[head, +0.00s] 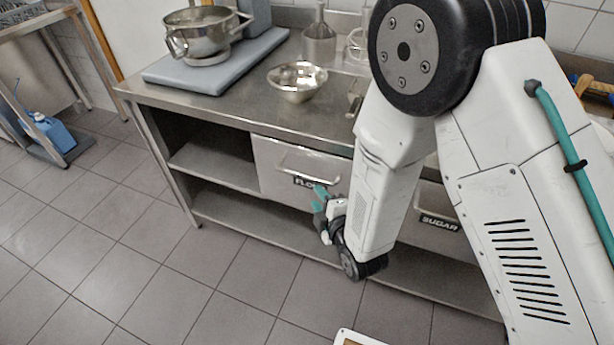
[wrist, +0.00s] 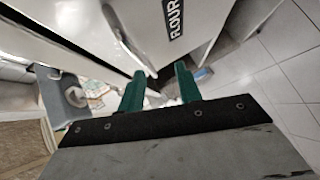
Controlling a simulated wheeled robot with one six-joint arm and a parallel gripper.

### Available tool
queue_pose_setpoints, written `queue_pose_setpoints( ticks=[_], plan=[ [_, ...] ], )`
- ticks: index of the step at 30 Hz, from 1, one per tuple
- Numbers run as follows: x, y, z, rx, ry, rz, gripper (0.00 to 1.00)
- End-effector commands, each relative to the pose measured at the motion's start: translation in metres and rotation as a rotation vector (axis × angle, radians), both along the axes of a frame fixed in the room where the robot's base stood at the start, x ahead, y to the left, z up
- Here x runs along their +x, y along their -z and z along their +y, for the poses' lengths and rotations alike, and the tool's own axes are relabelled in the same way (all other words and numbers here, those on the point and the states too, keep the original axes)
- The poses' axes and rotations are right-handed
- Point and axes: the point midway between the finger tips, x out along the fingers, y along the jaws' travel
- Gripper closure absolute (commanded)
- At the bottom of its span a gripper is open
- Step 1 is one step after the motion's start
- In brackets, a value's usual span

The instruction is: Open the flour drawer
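The flour drawer (head: 268,165) is a pale metal drawer under the steel counter, with a bar handle (head: 310,170) above a black FLOUR label (head: 303,182). Its front looks about flush with the unit in the head view. My gripper (head: 320,196) is in front of the drawer's lower right part, just below the handle. In the wrist view, my gripper's two teal fingers (wrist: 160,70) stand apart, and the FLOUR label (wrist: 174,16) is beyond them. I see nothing clearly held. Whether the fingers touch the handle cannot be told.
A sugar drawer (head: 437,222) is to the right, partly behind my arm. An open shelf (head: 215,165) is to the left. A pot (head: 203,38) and a steel bowl (head: 297,80) stand on the counter (head: 240,105). The tiled floor (head: 200,290) in front is mostly clear.

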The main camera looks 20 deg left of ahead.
Motion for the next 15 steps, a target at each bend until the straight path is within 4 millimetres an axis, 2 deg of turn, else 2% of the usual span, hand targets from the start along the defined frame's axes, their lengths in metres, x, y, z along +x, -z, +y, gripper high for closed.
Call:
queue_pose_setpoints(
  ticks=[4,8,15],
  plan=[
    [0.004,-0.020,0.003,0.013,-0.015,-0.129,0.66],
    [0.011,-0.019,0.010,0.000,-0.019,-0.145,0.66],
    [0.038,-0.013,0.038,0.002,-0.018,-0.142,0.66]
  ],
)
